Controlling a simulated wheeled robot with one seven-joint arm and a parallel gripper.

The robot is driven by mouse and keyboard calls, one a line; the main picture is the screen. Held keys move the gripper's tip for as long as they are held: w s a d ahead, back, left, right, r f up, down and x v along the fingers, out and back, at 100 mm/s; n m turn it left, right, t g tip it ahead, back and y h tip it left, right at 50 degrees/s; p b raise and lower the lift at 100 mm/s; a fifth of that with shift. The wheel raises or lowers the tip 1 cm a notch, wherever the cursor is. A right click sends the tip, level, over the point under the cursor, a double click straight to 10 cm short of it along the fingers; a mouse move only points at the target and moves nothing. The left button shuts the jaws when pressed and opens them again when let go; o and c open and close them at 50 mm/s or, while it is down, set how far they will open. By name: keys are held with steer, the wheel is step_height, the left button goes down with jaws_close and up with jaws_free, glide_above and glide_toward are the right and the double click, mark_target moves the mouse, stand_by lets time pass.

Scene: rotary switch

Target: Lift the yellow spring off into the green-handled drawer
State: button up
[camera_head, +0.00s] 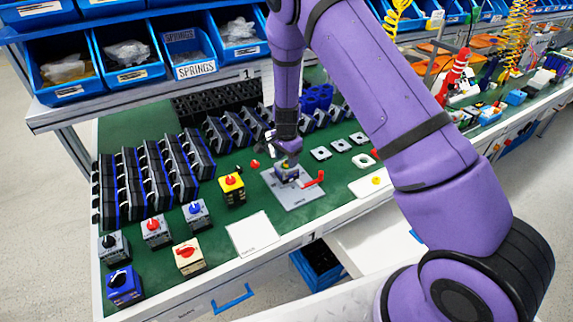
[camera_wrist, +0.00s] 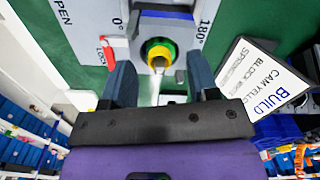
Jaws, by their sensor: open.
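I cannot make out a green drawer handle.
A red lever (camera_head: 315,180) sticks up on the fixture's right. Assembled switches (camera_head: 232,188) stand to the left, black racks (camera_head: 155,180) behind them. A drawer with a blue handle (camera_head: 233,300) is at the bench front; an open blue bin (camera_head: 318,266) lies below the edge.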

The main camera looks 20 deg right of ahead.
steer(key=shift+f, duration=0.6)
steer(key=shift+c, duration=0.4)
jaws_close()
steer(key=shift+r, duration=0.1)
steer(key=shift+r, duration=0.8)
steer(key=shift+s+r, duration=0.25)
steer(key=shift+r, duration=0.8)
steer(key=s+r, duration=0.1)
steer(key=s, duration=1.4)
steer(key=shift+s+a, duration=0.25)
steer(key=shift+s, duration=0.05)
